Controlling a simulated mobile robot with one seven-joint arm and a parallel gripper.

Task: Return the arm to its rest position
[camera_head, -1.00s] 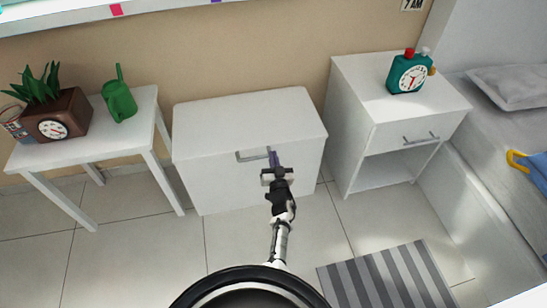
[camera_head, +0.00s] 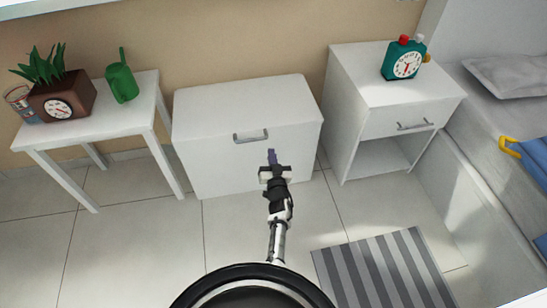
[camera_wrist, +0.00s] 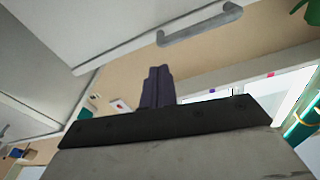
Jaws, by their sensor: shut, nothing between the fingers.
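My gripper (camera_head: 271,157) is in front of the white chest (camera_head: 247,95) in the head view, below and to the right of its grey handle (camera_head: 250,137). Its dark fingers are together with nothing between them, and they stand apart from the handle in the picture. In the wrist view the closed fingers (camera_wrist: 158,86) point away from the camera. The chest's handle (camera_wrist: 200,24) shows above them there. The front of the chest looks shut.
A white table (camera_head: 95,135) with a potted plant (camera_head: 60,95) and a green watering can (camera_head: 121,82) stands at left. A white nightstand (camera_head: 395,105) with a teal clock (camera_head: 402,62) stands at right. A striped rug (camera_head: 383,270) lies on the open floor.

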